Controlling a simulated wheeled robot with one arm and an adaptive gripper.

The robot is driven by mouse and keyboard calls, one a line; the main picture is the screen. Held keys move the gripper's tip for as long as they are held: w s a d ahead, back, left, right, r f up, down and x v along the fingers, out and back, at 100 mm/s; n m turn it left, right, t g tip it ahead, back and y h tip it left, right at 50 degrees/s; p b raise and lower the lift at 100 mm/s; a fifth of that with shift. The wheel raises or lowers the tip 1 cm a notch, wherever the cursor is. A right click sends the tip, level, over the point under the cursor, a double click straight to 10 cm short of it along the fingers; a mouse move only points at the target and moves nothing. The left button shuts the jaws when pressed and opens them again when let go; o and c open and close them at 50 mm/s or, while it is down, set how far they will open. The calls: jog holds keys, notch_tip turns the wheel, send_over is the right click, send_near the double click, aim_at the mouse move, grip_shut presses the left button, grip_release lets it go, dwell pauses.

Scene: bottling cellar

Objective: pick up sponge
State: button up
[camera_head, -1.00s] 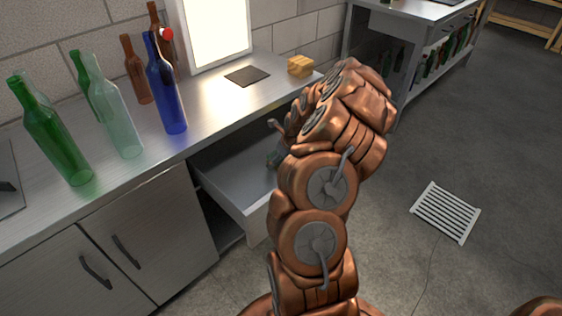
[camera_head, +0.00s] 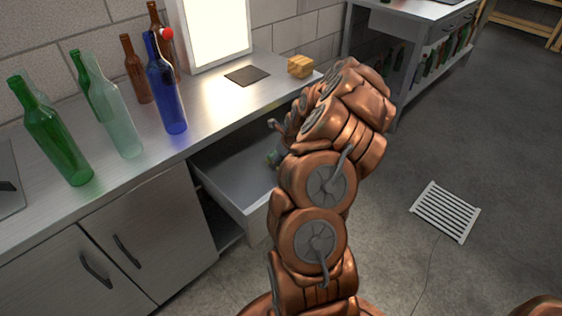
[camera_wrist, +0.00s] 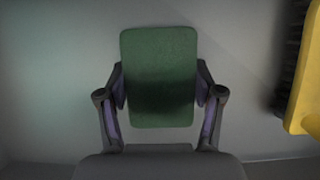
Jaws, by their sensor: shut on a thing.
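The sponge (camera_wrist: 159,62) is a green rounded block in the wrist view, upright in the picture between the two fingers. In the head view, a small green bit of the sponge (camera_head: 272,157) shows inside the open drawer (camera_head: 225,170), beside my arm. My arm hides most of the gripper and the right part of the drawer there. I cannot tell whether the sponge touches the drawer floor.
A yellow brush with dark bristles (camera_wrist: 305,85) lies right of the sponge in the wrist view.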

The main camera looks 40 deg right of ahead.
jog(key=shift+r, duration=0.1)
jog(key=shift+r+b, duration=0.3)
jog(key=shift+r, duration=0.05)
notch_tip(320, 180, up, 10)
jog(key=shift+f, duration=0.15)
